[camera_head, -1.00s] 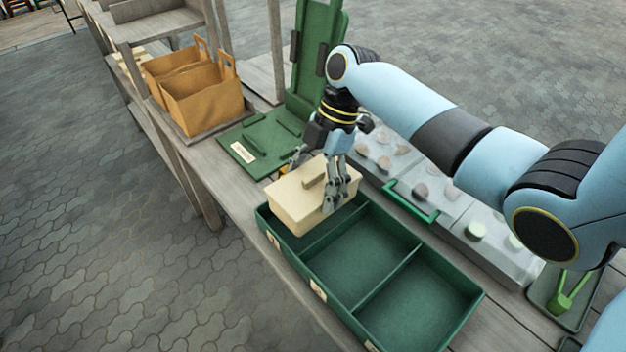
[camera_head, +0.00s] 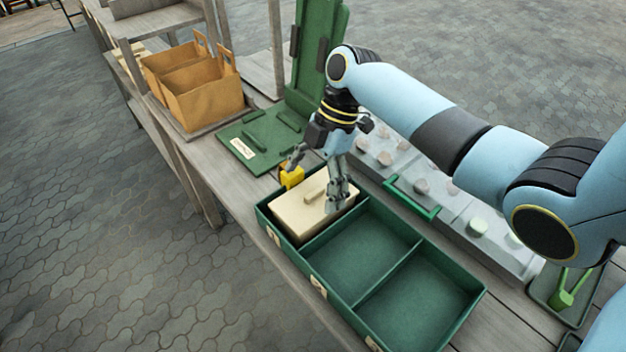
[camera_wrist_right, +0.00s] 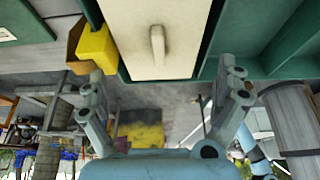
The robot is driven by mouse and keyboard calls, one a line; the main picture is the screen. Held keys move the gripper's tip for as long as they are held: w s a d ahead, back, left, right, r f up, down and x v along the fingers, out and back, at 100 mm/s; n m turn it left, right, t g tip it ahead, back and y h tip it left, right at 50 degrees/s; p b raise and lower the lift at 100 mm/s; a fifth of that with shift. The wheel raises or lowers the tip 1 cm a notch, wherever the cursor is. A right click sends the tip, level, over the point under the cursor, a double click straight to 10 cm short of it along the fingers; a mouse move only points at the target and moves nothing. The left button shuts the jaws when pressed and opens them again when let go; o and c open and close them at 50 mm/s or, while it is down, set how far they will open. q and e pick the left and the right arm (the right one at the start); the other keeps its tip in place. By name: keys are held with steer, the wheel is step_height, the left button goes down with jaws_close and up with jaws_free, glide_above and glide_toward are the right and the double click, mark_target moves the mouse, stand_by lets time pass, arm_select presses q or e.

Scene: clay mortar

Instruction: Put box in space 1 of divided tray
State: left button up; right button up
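The cream box (camera_head: 298,217) with a bar handle on its lid sits in the end compartment at the upper left of the green divided tray (camera_head: 362,255). Its lid is a little above or near the tray's rim. The other two compartments are empty. My right gripper (camera_head: 312,187) is above the box with its fingers spread, one on each side. In the right wrist view, the box (camera_wrist_right: 180,60) and its handle lie ahead of the wide-apart fingers (camera_wrist_right: 165,88), and nothing is gripped. My left gripper is not in view.
A yellow block (camera_head: 291,177) is beside the tray's far left corner. A green board (camera_head: 262,138) and brown carriers (camera_head: 203,92) stand farther back. A grey tray of stones (camera_head: 450,205) runs along the right, with a green handle (camera_head: 410,200).

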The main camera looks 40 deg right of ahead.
steer(key=shift+r, duration=0.1)
steer(key=shift+r+p, duration=0.3)
steer(key=shift+r, duration=0.05)
steer(key=v, duration=1.2)
steer(key=shift+b, duration=0.35)
steer(key=shift+r, duration=0.15)
